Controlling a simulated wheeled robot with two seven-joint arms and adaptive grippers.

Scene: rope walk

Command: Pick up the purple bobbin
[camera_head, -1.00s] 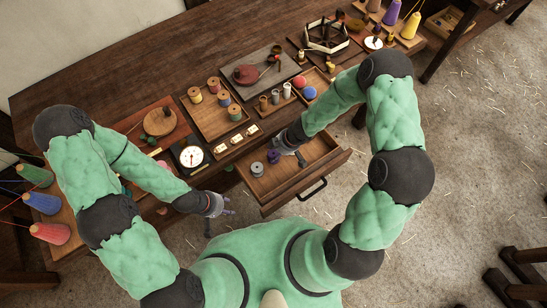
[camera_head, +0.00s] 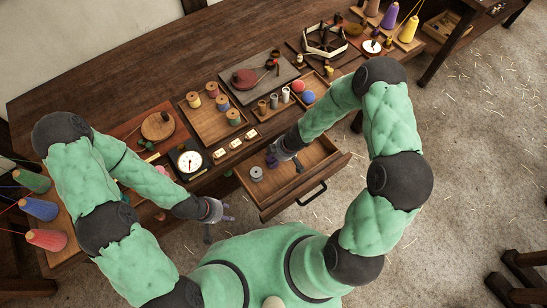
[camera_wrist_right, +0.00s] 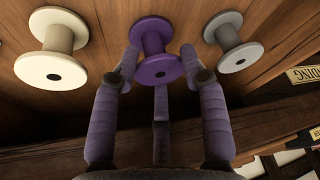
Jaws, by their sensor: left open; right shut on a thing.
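The purple bobbin (camera_wrist_right: 155,68) stands in the open drawer (camera_head: 318,161), between a cream bobbin (camera_wrist_right: 57,48) and a grey bobbin (camera_wrist_right: 238,38) in the right wrist view. My right gripper (camera_wrist_right: 159,58) is shut on the purple bobbin, one finger on each side of it. In the head view the purple bobbin (camera_head: 271,160) is small and partly hidden by the right gripper (camera_head: 276,155). I cannot tell whether it is off the drawer floor. The grey bobbin also shows in the head view (camera_head: 257,174). My left gripper (camera_head: 222,214) is open and empty, left of the drawer's front.
On the bench above are a tray with several thread spools (camera_head: 212,103), a dial scale (camera_head: 189,161) and red and blue balls (camera_head: 308,97). The drawer's right part is clear.

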